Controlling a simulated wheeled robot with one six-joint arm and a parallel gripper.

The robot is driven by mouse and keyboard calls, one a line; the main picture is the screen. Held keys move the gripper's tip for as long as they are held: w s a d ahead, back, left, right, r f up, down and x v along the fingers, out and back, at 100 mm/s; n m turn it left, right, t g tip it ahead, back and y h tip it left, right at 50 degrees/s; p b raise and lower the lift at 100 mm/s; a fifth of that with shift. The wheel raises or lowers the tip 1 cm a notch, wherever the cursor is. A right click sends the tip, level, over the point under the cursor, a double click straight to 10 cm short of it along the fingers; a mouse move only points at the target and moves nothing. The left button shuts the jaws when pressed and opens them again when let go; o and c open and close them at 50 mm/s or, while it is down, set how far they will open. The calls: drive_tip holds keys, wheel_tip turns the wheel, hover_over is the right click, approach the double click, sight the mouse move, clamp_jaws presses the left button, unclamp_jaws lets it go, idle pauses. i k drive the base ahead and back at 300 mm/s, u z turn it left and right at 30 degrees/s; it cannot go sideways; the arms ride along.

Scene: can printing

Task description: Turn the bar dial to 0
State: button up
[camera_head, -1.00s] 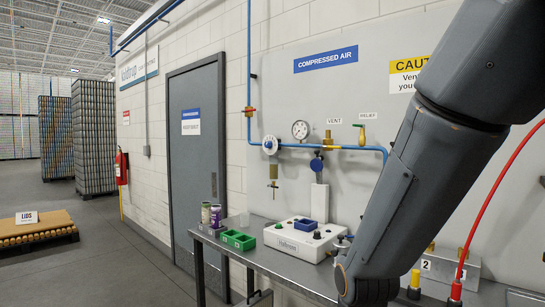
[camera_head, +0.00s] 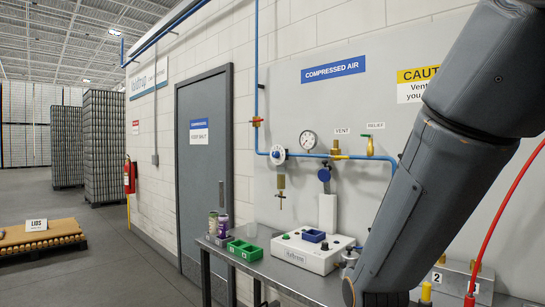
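A round pressure gauge (camera_head: 308,141) with a white face hangs on the blue pipe of the compressed-air panel. A white-and-blue round dial (camera_head: 278,155) sits to its left on the same pipe. I cannot tell which of the two is the bar dial, and their markings are too small to read. My arm crosses the right side of the picture, in front of the panel. My gripper is out of view, so its state does not show. No contact with either dial is visible.
A steel bench (camera_head: 270,268) under the panel holds a white control box (camera_head: 305,252), green bins (camera_head: 243,249) and small cans (camera_head: 223,227). A red hose (camera_head: 508,205) hangs at the right. A relief lever (camera_head: 370,146) is on the pipe.

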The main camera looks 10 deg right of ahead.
sight(276, 154)
drive_tip(key=u, duration=0.55)
drive_tip(key=i, duration=0.65)
drive_tip(key=u, duration=0.6)
drive_tip(key=i, duration=0.7)
drive_tip(key=z, duration=0.45)
drive_tip(key=i, duration=0.7)
drive_tip(key=z, duration=0.7)
